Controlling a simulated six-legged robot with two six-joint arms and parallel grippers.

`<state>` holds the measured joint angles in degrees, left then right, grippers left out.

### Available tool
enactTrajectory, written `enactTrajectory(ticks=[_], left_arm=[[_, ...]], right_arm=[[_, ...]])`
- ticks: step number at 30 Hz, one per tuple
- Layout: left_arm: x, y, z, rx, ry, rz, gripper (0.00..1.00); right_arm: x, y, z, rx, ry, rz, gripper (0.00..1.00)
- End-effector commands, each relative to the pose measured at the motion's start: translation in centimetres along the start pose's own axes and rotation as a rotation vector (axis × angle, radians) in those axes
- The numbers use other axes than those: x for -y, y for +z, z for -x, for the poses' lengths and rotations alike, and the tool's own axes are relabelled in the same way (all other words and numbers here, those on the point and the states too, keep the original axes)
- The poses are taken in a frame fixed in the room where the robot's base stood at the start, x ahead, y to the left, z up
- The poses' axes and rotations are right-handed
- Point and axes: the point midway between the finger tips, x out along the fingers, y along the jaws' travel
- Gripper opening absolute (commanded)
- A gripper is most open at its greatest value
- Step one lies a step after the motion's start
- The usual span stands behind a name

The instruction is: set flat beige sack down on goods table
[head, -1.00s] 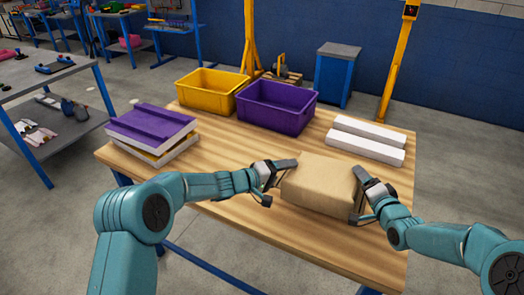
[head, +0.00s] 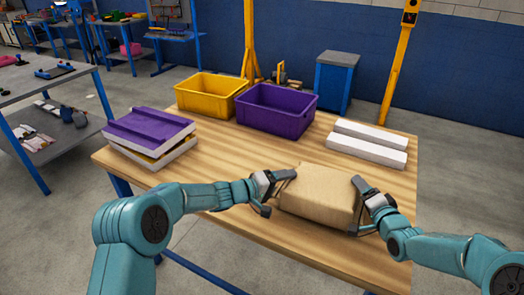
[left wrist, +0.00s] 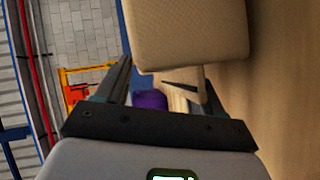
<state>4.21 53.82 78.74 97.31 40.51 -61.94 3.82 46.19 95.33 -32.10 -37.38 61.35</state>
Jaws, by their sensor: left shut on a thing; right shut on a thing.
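The flat beige sack (head: 318,193) is at the front right of the wooden goods table (head: 230,167), between my two grippers. My left gripper (head: 281,186) is shut on its left side, and my right gripper (head: 365,203) is shut on its right side. The sack is roughly level. I cannot tell whether its underside touches the tabletop. In the left wrist view the sack (left wrist: 190,35) fills the upper middle, beyond the fingers of my left gripper (left wrist: 165,85).
A yellow bin (head: 209,97) and a purple bin (head: 276,110) stand at the table's back edge. Two white bars (head: 368,146) lie at the back right. A stack of purple-topped panels (head: 148,134) lies at the left. The middle of the table is clear.

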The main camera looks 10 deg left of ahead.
Motion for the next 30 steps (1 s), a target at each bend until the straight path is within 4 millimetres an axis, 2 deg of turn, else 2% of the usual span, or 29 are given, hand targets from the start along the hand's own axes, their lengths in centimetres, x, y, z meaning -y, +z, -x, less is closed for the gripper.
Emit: enactTrajectory(ticks=[1, 3, 4, 6, 17, 20, 30], left_arm=[[-0.1, 0.3, -0.3, 0.005, 0.019, -0.006, 0.00], [0.4, 0.4, -0.5, 0.005, 0.019, -0.006, 0.00], [0.4, 0.4, -0.5, 0.006, 0.017, -0.005, 0.71], [0.1, 0.3, -0.4, 0.006, 0.016, -0.005, 0.93], [0.5, 0.2, 0.2, 0.003, 0.008, -0.002, 0.93], [0.5, 0.2, 1.6, 0.002, 0.007, -0.002, 0.93], [0.6, 0.2, 9.2, 0.002, 0.008, -0.002, 0.93]], right_arm=[[-1.0, 1.3, -0.2, 0.021, 0.008, 0.013, 0.04], [-1.4, 1.6, -0.3, 0.021, 0.008, 0.013, 0.04], [-1.5, 1.6, -0.3, 0.023, 0.011, 0.013, 0.75], [-1.2, 1.4, -0.2, 0.022, 0.010, 0.012, 0.97], [-1.0, 0.8, -0.2, 0.010, 0.006, 0.006, 0.97], [-1.0, 0.8, -0.2, 0.009, 0.005, 0.006, 0.97], [-0.9, 0.7, -0.2, 0.006, 0.004, 0.005, 0.97]])
